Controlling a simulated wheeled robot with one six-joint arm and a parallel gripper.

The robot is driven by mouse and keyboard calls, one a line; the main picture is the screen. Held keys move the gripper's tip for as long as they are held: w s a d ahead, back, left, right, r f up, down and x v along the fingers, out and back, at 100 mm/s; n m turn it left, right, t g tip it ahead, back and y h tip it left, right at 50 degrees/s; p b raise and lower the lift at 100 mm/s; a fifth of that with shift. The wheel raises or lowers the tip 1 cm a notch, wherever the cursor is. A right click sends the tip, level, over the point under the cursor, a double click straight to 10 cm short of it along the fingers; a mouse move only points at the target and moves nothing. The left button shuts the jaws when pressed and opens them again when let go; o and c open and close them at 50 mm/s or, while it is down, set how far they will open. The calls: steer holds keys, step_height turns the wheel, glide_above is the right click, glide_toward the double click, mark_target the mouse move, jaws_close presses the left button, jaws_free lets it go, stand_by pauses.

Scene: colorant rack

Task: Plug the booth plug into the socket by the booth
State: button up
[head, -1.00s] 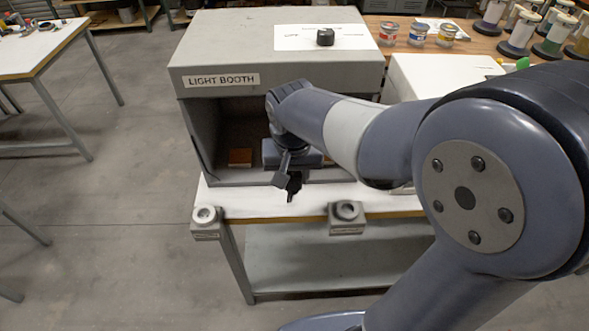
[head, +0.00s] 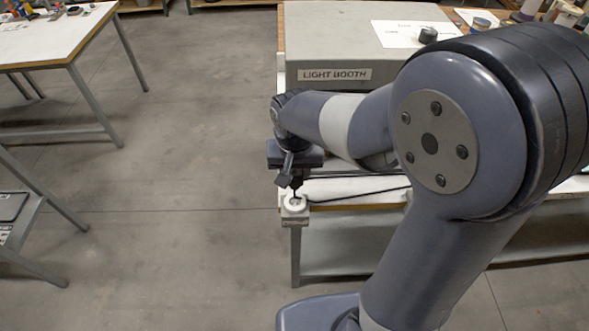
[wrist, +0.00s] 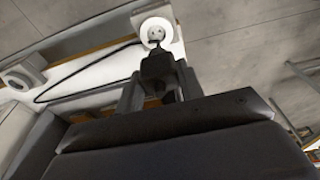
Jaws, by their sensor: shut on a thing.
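My gripper (head: 294,186) is shut on the black booth plug (wrist: 157,67), which also shows as a small dark shape in the head view. The plug sits between the two fingers in the wrist view. A socket with a round white ring (head: 295,205) is on the table's front left corner. In the wrist view the socket (wrist: 165,21) lies just beyond the plug's tip, its face partly visible. The plug is over or very near the socket in the head view; I cannot tell whether they touch. A black cable (head: 352,196) runs along the table edge.
The grey light booth (head: 335,55) stands on the table behind my arm. A second round socket (wrist: 22,74) shows at the left of the wrist view. Open grey floor lies left of the table, with another white table (head: 60,40) beyond.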

mark_target(295, 176)
steer(key=shift+f+b, duration=2.4)
steer(key=shift+f, duration=0.5)
steer(key=shift+f+b, duration=0.95)
steer(key=shift+f, duration=0.25)
steer(key=o, duration=1)
steer(key=shift+r, duration=0.1)
steer(key=shift+o, duration=0.2)
steer(key=r, duration=0.3)
steer(key=s+r, duration=0.1)
steer(key=r, duration=0.6)
steer(key=shift+s+r, duration=0.3)
steer(key=shift+r, duration=0.05)
